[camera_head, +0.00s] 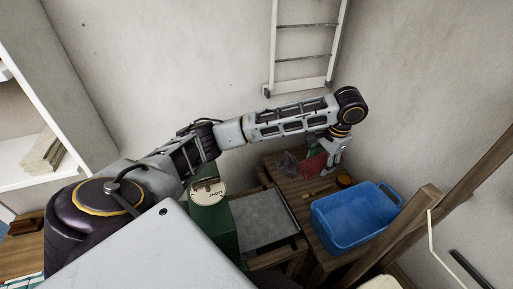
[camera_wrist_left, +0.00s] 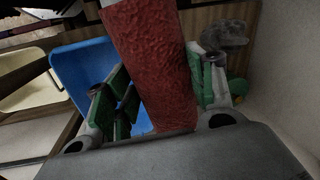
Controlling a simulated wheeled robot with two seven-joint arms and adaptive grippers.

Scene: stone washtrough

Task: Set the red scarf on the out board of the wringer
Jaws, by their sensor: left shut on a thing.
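The red scarf (camera_head: 313,164) is a rolled, rough-textured red bundle at the far end of the wooden table. My left gripper (camera_head: 332,152) is shut on it, pointing down. In the left wrist view the scarf (camera_wrist_left: 150,60) runs between the green-padded fingers (camera_wrist_left: 158,92) and past them toward the top. I cannot tell whether the scarf touches the table. I cannot make out the wringer or its out board for certain. A flat grey panel (camera_head: 262,218) in a wooden frame lies left of the table. My right gripper is not in view.
A blue tub (camera_head: 352,218) stands on the wooden table (camera_head: 312,240), near the gripper. A grey crumpled lump (camera_head: 286,163) lies left of the scarf.

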